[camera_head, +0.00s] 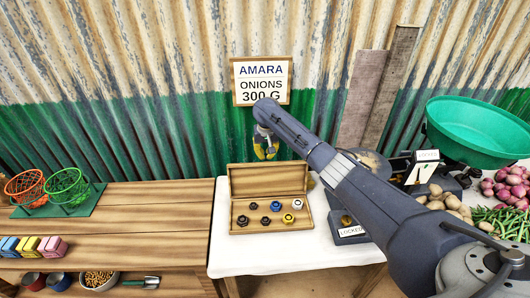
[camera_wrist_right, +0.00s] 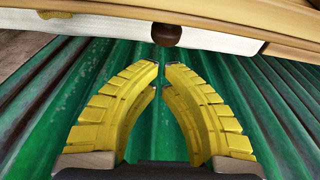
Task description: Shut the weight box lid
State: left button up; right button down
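The weight box (camera_head: 236,214) is a shallow wooden box on the white-clothed table, with several dark, blue, yellow and silver weights inside. Its lid (camera_head: 268,179) is open, standing up along the back edge. My right gripper (camera_head: 266,153) has yellow fingers and is behind and just above the lid's top edge. In the right wrist view the fingertips (camera_wrist_right: 162,65) are together, with nothing between them. A round dark brown knob (camera_wrist_right: 166,35) shows just beyond them, below a wooden edge; I see no clear contact. My left gripper is out of view.
A corrugated wall (camera_head: 150,140) rises close behind the gripper. White cloth (camera_head: 260,258) in front is clear.

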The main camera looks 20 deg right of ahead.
jog(key=shift+s+a+r, duration=0.1)
jog(key=shift+s+a, duration=0.05)
jog(key=shift+s, duration=0.25)
jog(key=shift+s+a+r, duration=0.1)
jog(key=shift+s, duration=0.3)
jog(key=shift+a, duration=0.15)
